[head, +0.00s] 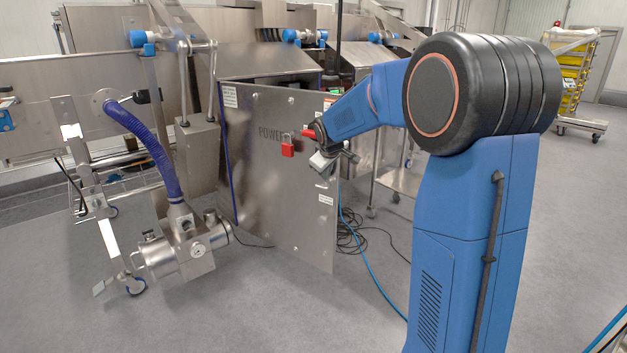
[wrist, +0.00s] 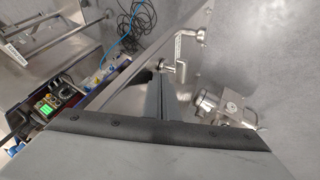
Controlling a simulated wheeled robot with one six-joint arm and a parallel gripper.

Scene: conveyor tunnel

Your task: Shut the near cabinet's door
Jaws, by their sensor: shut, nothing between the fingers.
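The near cabinet's door (head: 270,190) is a bare metal panel marked POWER, standing open in the head view. Its edge crosses the wrist view diagonally (wrist: 130,75), with the cabinet interior (wrist: 52,105) and a green-lit device showing to the left.
A steel motor unit (head: 182,248) with a blue hose stands on the floor left of the door. Cables (head: 350,235) lie on the floor behind the door's right edge. A yellow-crate trolley (head: 575,80) is far right. The floor in front is clear.

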